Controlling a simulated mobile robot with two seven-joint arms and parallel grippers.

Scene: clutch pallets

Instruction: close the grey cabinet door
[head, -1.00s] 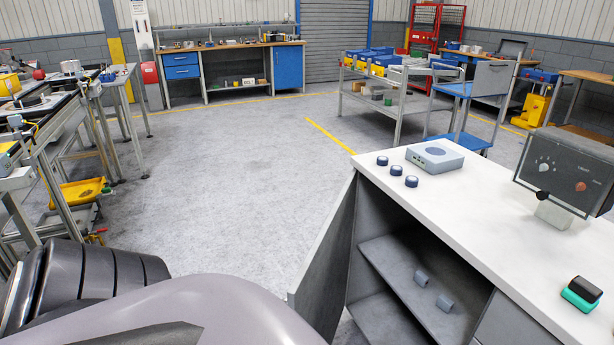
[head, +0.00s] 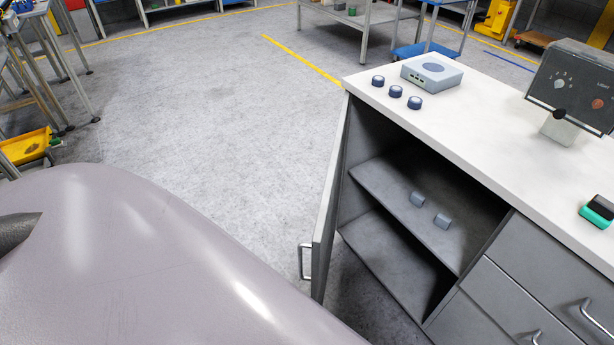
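The grey cabinet door (head: 330,200) stands wide open, hinged at the left side of the cabinet opening and swung out toward me. Its metal handle (head: 304,262) shows on the door's outer face near the free edge. The grey cabinet (head: 490,240) has a white top, and its inside is exposed, with a shelf (head: 400,190) bearing two small grey cylinders (head: 430,210). A large smooth part of my own body fills the lower left and ends close to the door's lower edge; I cannot tell whether they touch. Neither gripper shows in the head view.
Drawers with handles (head: 530,290) sit right of the opening. On the top are a grey box (head: 432,72), three dark round knobs (head: 396,91), a control panel (head: 575,85) and a green-black block (head: 598,211). Open floor (head: 210,110) lies left of the door.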

